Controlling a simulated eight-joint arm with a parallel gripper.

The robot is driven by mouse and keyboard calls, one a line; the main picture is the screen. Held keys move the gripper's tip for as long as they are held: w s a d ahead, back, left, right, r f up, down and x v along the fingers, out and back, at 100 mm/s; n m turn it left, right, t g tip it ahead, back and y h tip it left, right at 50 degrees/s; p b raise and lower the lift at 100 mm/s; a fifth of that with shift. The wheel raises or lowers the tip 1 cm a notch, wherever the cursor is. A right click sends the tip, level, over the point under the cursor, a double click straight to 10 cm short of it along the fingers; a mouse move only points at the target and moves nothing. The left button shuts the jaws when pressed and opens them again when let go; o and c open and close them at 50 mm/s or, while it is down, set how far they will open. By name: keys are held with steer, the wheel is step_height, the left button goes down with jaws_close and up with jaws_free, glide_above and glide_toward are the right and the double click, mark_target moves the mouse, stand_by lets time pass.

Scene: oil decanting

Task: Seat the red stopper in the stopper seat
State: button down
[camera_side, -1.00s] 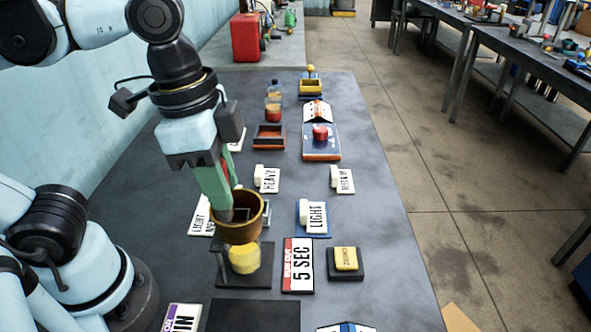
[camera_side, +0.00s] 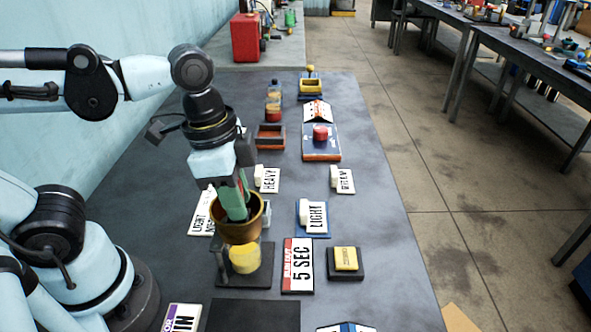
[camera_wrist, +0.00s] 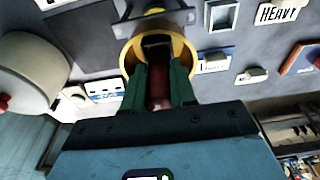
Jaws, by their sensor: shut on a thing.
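My gripper (camera_side: 237,212) reaches down into the mouth of a brass-coloured bowl or funnel (camera_side: 241,233). Its green fingers are shut on a dark red piece, which appears to be the red stopper (camera_wrist: 158,88); it shows between the fingers in the wrist view. A black block-like part (camera_wrist: 157,47) shows beyond it inside the bowl's rim (camera_wrist: 129,62). The lower fingertips are hidden by the bowl wall in the side view. I cannot make out the stopper seat, nor whether the stopper touches anything inside the bowl.
The bowl stands on a dark stand above a yellow container (camera_side: 244,259). A "5 SEC" sign (camera_side: 298,266) and a yellow button (camera_side: 346,258) stand to the right.

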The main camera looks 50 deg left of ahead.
steer(key=c, duration=1.2)
jaws_free()
steer(key=shift+f, duration=0.15)
step_height(320, 180, up, 12)
steer(key=s+a, duration=0.1)
steer(key=shift+w+a+f+n+t+y, duration=0.2)
steer(key=shift+w+a+f+n+t, duration=1)
steer(key=shift+f, duration=0.85)
steer(key=shift+w+a+f+n+t+y, duration=0.2)
steer(key=shift+w+a+f+n+t, duration=0.6)
steer(key=shift+w+a+f+n, duration=0.8)
steer(key=shift+w+a+f+n+t+y, duration=0.2)
steer(key=shift+w+a+f+n+t, duration=0.75)
steer(key=shift+f+n, duration=1.15)
steer(key=shift+d+f+m, duration=0.1)
steer(key=shift+f+m, duration=0.2)
steer(key=shift+m, duration=0.1)
